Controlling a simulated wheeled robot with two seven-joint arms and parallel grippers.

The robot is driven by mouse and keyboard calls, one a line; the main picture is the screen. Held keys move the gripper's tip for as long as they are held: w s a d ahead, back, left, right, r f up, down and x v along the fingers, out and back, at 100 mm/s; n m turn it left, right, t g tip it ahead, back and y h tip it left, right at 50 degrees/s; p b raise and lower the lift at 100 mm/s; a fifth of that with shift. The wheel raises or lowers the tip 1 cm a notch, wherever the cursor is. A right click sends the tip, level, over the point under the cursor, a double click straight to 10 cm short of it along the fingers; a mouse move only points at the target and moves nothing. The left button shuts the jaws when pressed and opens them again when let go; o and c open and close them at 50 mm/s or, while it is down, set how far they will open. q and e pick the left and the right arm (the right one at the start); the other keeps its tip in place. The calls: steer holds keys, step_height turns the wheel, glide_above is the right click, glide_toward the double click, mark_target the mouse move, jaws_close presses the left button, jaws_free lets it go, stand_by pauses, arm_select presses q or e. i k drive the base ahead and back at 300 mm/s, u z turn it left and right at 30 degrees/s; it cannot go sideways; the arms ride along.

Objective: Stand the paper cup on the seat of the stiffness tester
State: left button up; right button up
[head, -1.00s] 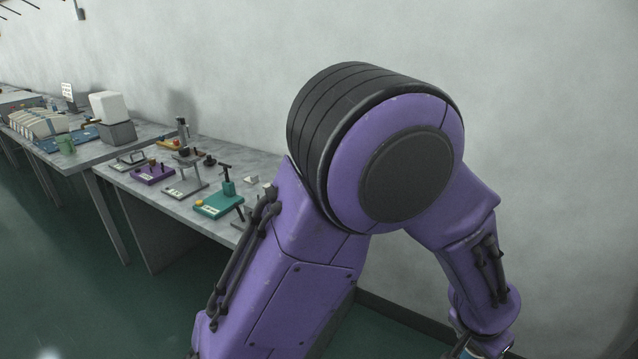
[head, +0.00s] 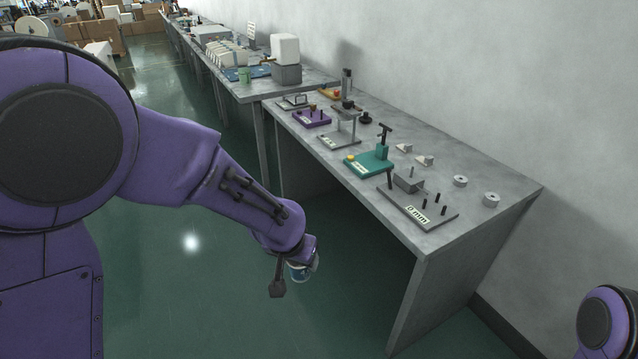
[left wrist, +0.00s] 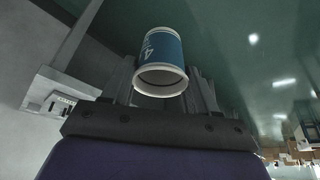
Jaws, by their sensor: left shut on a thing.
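The blue and white paper cup (left wrist: 162,62) is held between the fingers of my left gripper (left wrist: 163,88), its open end facing the camera in the left wrist view. In the head view, the cup (head: 300,271) hangs at my left gripper (head: 292,268), low over the floor in front of the bench. A grey tester plate with a "0 mm" label (head: 418,213), a block and several dark pins stands at the bench's near end. It seems to be the stiffness tester, but I cannot be sure. My right gripper is out of view.
The bench (head: 480,243) runs along the wall. A teal device (head: 370,163), a grey stand (head: 338,141) and a purple plate (head: 311,119) stand farther along. Open floor (head: 200,290) lies before the bench.

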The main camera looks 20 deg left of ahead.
mark_target(435, 209)
steer(key=u, duration=0.65)
steer(key=k, duration=0.9)
steer(key=z, duration=0.55)
steer(key=i, duration=0.45)
steer(key=z, duration=1.5)
steer(key=i, duration=1.55)
steer(key=u, duration=2.1)
